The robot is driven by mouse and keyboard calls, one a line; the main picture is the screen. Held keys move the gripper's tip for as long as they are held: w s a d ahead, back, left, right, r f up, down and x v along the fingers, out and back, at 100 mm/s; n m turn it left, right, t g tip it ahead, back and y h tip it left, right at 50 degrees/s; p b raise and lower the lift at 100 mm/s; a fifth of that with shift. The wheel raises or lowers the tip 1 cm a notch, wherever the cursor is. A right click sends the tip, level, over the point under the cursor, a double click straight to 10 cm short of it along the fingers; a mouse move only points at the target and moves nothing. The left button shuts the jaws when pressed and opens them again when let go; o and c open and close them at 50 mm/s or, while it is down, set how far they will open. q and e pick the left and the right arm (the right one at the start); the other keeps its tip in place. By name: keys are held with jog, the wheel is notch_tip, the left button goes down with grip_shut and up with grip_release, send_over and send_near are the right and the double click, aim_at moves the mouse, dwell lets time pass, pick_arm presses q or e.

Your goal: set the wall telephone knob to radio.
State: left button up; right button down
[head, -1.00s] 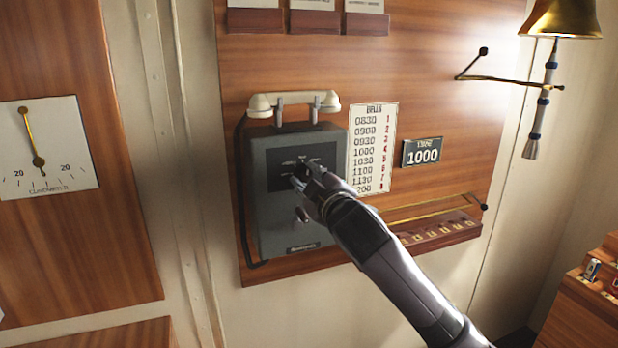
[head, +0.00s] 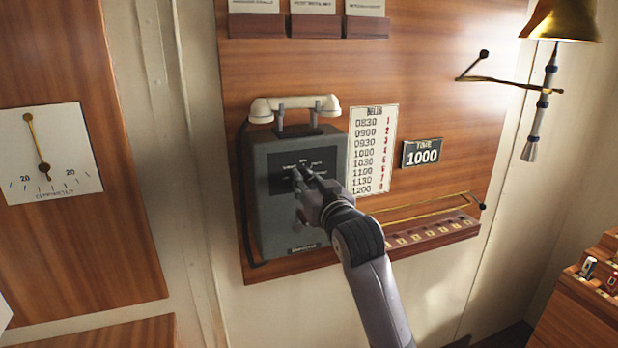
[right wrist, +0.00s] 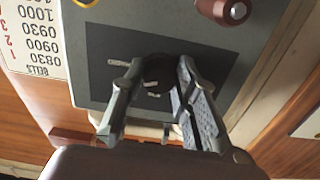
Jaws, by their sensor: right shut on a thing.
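The wall telephone is a grey box (head: 272,222) with a cream handset (head: 294,106) on top. Its front has a black dial plate (head: 277,183) with small white labels around the knob, too small to read surely. My right gripper (head: 303,176) is at this plate, its fingers shut on the knob. In the right wrist view, which is upside down, the fingers (right wrist: 157,72) stand on both sides of the dark round knob (right wrist: 156,66). My left gripper is not in view.
A bell-times card (head: 373,150) and a time sign (head: 422,152) hang right of the telephone. A brass rail (head: 420,212) is below them, and a brass bell (head: 563,20) hangs upper right. A red-brown round handle (right wrist: 228,10) is close to the gripper.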

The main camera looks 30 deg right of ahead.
jog(key=m+p, duration=0.2)
jog(key=m, duration=0.2)
jog(key=shift+m, duration=0.4)
dwell(0.4)
jog(key=c, duration=1.2)
grip_release()
jog(key=shift+c, duration=0.2)
jog(key=v, duration=0.7)
jog(key=shift+s, duration=0.25)
jog(key=shift+a, duration=0.1)
